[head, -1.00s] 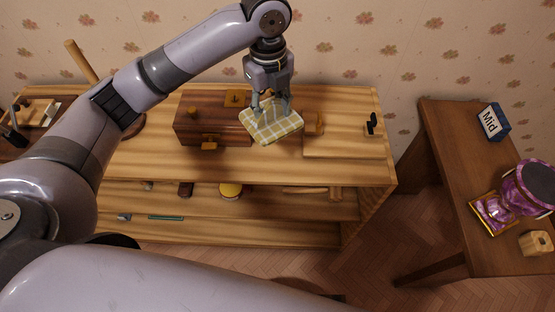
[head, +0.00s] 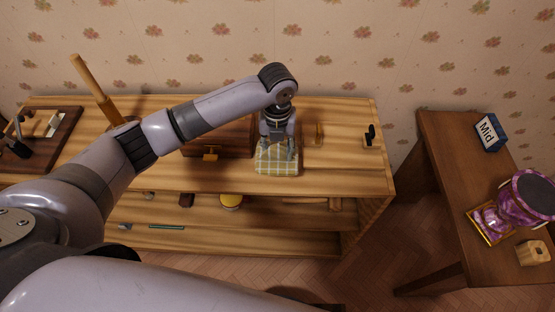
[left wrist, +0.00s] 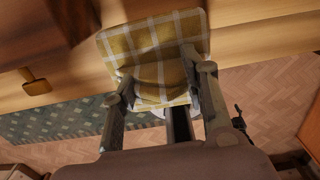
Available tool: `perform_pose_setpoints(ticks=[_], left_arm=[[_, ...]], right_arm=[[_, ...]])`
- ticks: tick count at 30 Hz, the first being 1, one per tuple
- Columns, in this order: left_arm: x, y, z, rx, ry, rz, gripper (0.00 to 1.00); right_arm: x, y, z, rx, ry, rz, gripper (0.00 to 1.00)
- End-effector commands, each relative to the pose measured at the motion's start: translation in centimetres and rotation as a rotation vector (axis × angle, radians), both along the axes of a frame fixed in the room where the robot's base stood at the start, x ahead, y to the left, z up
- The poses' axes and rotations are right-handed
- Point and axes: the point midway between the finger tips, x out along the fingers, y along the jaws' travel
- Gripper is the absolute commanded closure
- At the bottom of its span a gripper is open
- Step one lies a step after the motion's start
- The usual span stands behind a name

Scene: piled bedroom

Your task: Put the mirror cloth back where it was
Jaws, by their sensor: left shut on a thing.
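The mirror cloth (head: 277,162) is a yellow-green and white checked cloth. My left gripper (head: 278,142) is shut on it, above the front part of the wooden shelf unit's top (head: 340,177). The cloth lies between the fingers in the left wrist view (left wrist: 160,48), where the gripper (left wrist: 163,95) also shows. Whether the cloth touches the shelf top I cannot tell. A dark wooden box (head: 222,142) with knobs is just left of the cloth, partly hidden by my arm. My right gripper is not in view.
A small wooden block (head: 313,135) and a black hook-like item (head: 370,134) stand right of the cloth. A wooden post (head: 95,85) rises at the left.

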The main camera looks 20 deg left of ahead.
Motion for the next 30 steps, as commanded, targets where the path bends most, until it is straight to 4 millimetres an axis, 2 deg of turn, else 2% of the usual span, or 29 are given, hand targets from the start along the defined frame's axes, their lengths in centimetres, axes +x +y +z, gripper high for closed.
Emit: perform_pose_setpoints(ticks=[3, 8, 16, 29, 30], left_arm=[[-0.1, 0.0, -1.9, 0.001, 0.001, -0.001, 0.99], [0.0, 0.0, -3.1, 0.001, 0.001, 0.001, 0.99], [0.0, 0.0, -6.8, 0.001, 0.0, 0.001, 0.99], [0.0, 0.0, -7.5, 0.0, -0.001, -0.001, 0.99], [0.0, 0.0, -7.4, 0.0, -0.002, -0.001, 0.57]], right_arm=[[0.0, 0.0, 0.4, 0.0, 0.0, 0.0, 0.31], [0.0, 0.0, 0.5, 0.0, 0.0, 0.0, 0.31], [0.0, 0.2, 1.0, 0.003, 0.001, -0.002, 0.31], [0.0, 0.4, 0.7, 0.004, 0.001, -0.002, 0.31], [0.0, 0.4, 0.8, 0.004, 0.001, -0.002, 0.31]])
